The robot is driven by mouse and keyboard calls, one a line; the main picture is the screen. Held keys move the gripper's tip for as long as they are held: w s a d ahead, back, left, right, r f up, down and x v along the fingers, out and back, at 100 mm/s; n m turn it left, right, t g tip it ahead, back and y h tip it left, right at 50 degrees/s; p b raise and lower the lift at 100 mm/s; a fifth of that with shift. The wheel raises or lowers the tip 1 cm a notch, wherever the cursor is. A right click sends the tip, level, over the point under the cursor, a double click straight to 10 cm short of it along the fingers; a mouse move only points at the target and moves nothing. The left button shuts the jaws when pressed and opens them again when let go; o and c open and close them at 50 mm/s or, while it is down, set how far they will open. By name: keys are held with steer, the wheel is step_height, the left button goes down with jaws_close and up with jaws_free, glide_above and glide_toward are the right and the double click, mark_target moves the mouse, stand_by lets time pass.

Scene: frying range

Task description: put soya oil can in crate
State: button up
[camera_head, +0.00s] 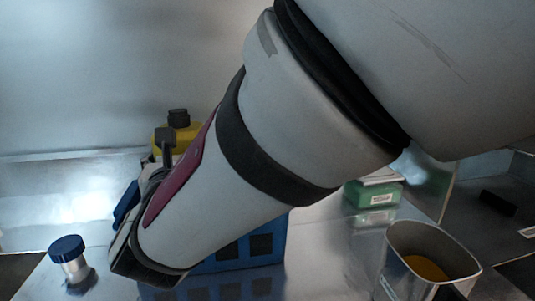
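A yellow can (188,136) with a black cap stands at the back, left of centre. It may be the soya oil can; I cannot read a label, and my arm covers its lower part. A blue crate (281,240) with square openings stands below and behind my arm, which hides most of it. My arm crosses the view from upper right to lower left. A dark part (165,145) in front of the yellow can may belong to my gripper. The fingers do not show clearly, so I cannot tell whether they hold anything.
A clear jar (75,268) with a blue lid stands at the lower left. A green tub (372,193) sits right of the crate. An open metal container (405,285) with orange contents stands at the lower right. Bare metal counter (325,255) lies between crate and container.

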steer(key=shift+f+b, duration=0.25)
steer(key=shift+b, duration=0.15)
steer(key=shift+f+b, duration=0.25)
steer(key=shift+b, duration=0.05)
steer(key=o, duration=1.5)
steer(key=shift+s, duration=0.1)
steer(key=shift+r, duration=0.15)
